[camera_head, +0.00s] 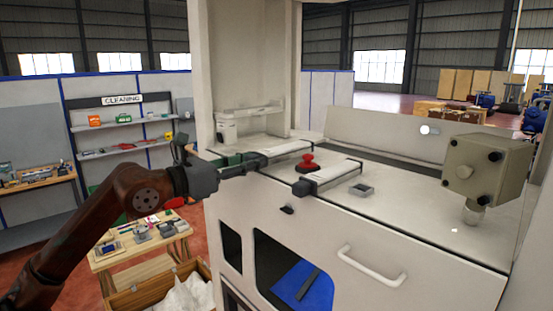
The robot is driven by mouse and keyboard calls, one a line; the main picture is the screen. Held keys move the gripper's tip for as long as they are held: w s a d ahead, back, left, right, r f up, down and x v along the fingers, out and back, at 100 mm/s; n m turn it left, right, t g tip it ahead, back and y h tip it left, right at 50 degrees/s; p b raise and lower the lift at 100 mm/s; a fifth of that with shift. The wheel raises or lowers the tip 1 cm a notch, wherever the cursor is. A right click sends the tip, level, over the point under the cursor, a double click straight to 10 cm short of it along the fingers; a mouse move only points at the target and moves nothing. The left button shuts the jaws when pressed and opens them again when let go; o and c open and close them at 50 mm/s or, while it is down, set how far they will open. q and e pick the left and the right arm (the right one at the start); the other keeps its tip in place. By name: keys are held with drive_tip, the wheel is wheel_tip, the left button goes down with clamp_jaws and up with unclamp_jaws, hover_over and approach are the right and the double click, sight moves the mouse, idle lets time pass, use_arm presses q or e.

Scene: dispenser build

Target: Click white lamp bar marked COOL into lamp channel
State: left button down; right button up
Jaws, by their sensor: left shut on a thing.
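My left gripper (240,168) reaches in from the left to the near left edge of the white machine top. It is shut, with its fingertips at the dark near end of a white bar (279,148), which it appears to hold. A second white bar (336,175) with dark ends lies on the machine top to the right, apart from my gripper. No COOL mark is readable on either bar. I cannot make out the lamp channel clearly; the fingers and bar hide part of the top's left edge. My right gripper is out of view.
A red button (307,162) stands between the two bars. A small grey square fitting (362,190) and a beige box on a post (487,168) are farther right. A wooden table (142,250) with small parts stands left of the machine (330,235).

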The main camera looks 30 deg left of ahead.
use_arm(q)
drive_tip(key=shift+r, duration=0.55)
drive_tip(key=shift+s+a+f+b, duration=0.1)
drive_tip(key=shift+s+a+b, duration=0.05)
drive_tip(key=shift+s+b, duration=0.3)
drive_tip(key=shift+b+v, duration=0.95)
drive_tip(key=shift+b, duration=0.2)
drive_tip(key=shift+b+v, duration=1.2)
drive_tip(key=shift+s+a, duration=0.15)
drive_tip(key=shift+s, duration=0.25)
